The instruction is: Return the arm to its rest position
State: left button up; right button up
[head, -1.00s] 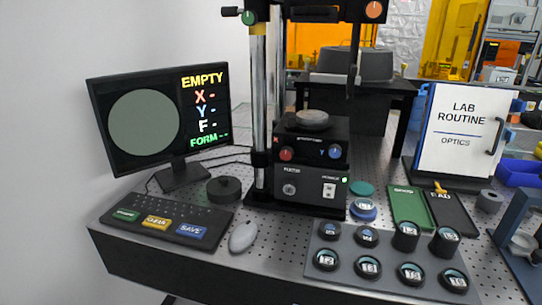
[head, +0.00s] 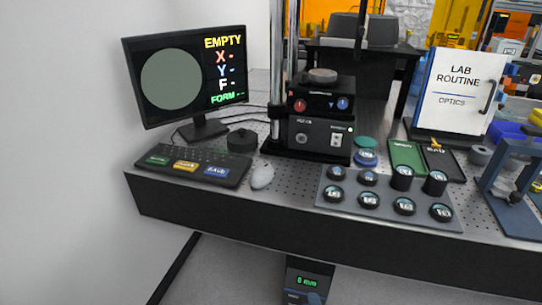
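Neither of my grippers nor any part of my arms shows in the head view. The interferometer (head: 322,136) stands at the back of the perforated bench, with a round grey stage (head: 322,75) on top of its knobbed block. The monitor (head: 186,79) at the left reads EMPTY, with blank X, Y and F values. Several round black-rimmed optics sit on a grey tray (head: 387,213) at the front right of the bench.
A keyboard (head: 192,168) and a mouse (head: 262,177) lie at the bench's left. A green tray (head: 406,158), a black tray and a LAB ROUTINE board (head: 456,93) are at the right. A blue frame (head: 512,190) stands at the right edge. A device with a green display (head: 308,281) is below the bench.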

jog(key=s+d+f+n+g+y, duration=0.1)
jog(key=s+d+f+n+g, duration=0.25)
jog(key=s+f+n, duration=0.65)
jog(key=s+d+f+n+g+y, duration=0.2)
jog(key=s+f+n+g, duration=0.4)
jog(key=f, duration=0.9)
pick_arm(q)
jog(key=s+d+r+g+p, duration=0.1)
jog(key=s+r+p, duration=0.2)
jog(key=r+p, duration=0.6)
jog(key=s+d+r+g+h+p, duration=0.1)
jog(key=s+r+p, duration=0.3)
jog(key=r+p, duration=0.5)
jog(key=shift+d+r+m+g, duration=0.4)
jog(key=shift+d+g, duration=0.1)
jog(key=shift+d, duration=0.25)
pick_arm(e)
jog(key=s+a+r+g, duration=0.1)
jog(key=s+r, duration=0.4)
jog(key=r, duration=0.4)
jog(key=s+a+r+g+y, duration=0.1)
jog(key=s+a+r, duration=0.1)
jog(key=s+r, duration=0.3)
notch_tip(320, 180, up, 4)
jog(key=shift+a+f+g, duration=0.15)
jog(key=shift+a+g, duration=0.15)
jog(key=shift+g, duration=0.05)
